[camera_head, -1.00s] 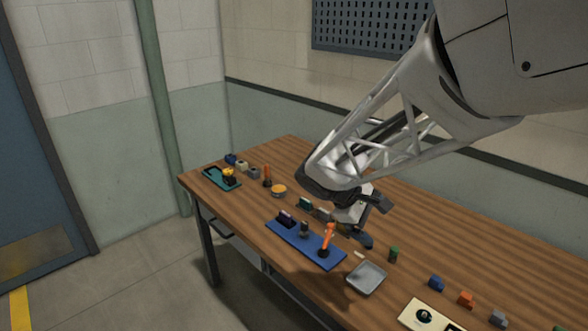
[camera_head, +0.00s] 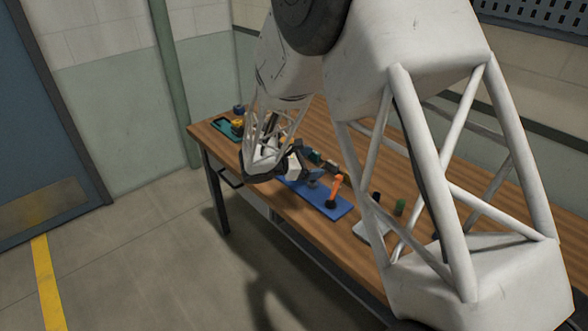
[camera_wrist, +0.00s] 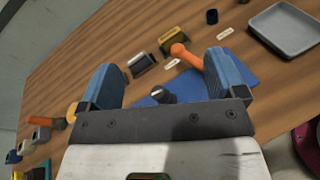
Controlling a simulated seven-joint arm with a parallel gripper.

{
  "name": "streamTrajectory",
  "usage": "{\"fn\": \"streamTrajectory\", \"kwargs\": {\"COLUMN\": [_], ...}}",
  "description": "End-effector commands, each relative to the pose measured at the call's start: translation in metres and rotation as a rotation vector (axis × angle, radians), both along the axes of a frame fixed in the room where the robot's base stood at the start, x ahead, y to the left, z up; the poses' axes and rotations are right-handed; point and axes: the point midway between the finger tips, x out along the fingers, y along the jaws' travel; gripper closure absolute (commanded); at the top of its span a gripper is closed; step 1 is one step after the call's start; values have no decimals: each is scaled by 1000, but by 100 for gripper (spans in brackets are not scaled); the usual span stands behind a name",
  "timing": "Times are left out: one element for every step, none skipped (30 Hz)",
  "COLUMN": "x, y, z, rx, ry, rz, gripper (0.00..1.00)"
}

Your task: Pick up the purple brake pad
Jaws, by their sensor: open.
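The purple brake pad cannot be made out in either current view; my gripper covers part of the blue board (camera_head: 341,211). In the earlier head view a dark purplish piece stood at that board's left end. My gripper (camera_head: 294,168) is over the left part of the board in the head view. In the wrist view its two blue fingers are spread wide, with nothing held between them (camera_wrist: 165,66). The blue board (camera_wrist: 236,66) lies beyond and beneath them. A dark knob (camera_wrist: 161,92) shows between the fingers, just above the palm edge.
An orange-handled lever (camera_head: 335,188) stands on the board, right of my gripper. A grey tray (camera_wrist: 290,28) lies further right. A teal tray (camera_head: 223,127) is at the table's far left.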

Motion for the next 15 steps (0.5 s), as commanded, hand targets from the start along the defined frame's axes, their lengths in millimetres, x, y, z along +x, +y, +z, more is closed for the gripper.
{"fn": "streamTrajectory", "kwargs": {"x": [7, 11, 16, 20, 24, 28, 31, 35, 38, 40, 43, 45, 46, 48, 49], "y": [13, 20, 29, 37, 44, 54, 61, 68, 77, 84, 91, 98, 103, 108, 113], "z": [-13, -18, -26, -32, -37, -46, -52, -58, -65, -70, -76, -82, -87, -91, -95], "rx": [-35, -55, -82, -102, -121, -150, -170, -188, -212, -229, -245, -266, -279, -291, -304], "ry": [12, 17, 23, 27, 30, 37, 40, 42, 46, 48, 49, 52, 54, 56, 57], "rz": [35, 55, 82, 103, 124, 151, 171, 190, 215, 235, 250, 271, 284, 298, 312], "gripper": [11, 11, 11, 11, 11, 11, 11, 11, 11, 11, 11, 11, 11, 11, 11]}}
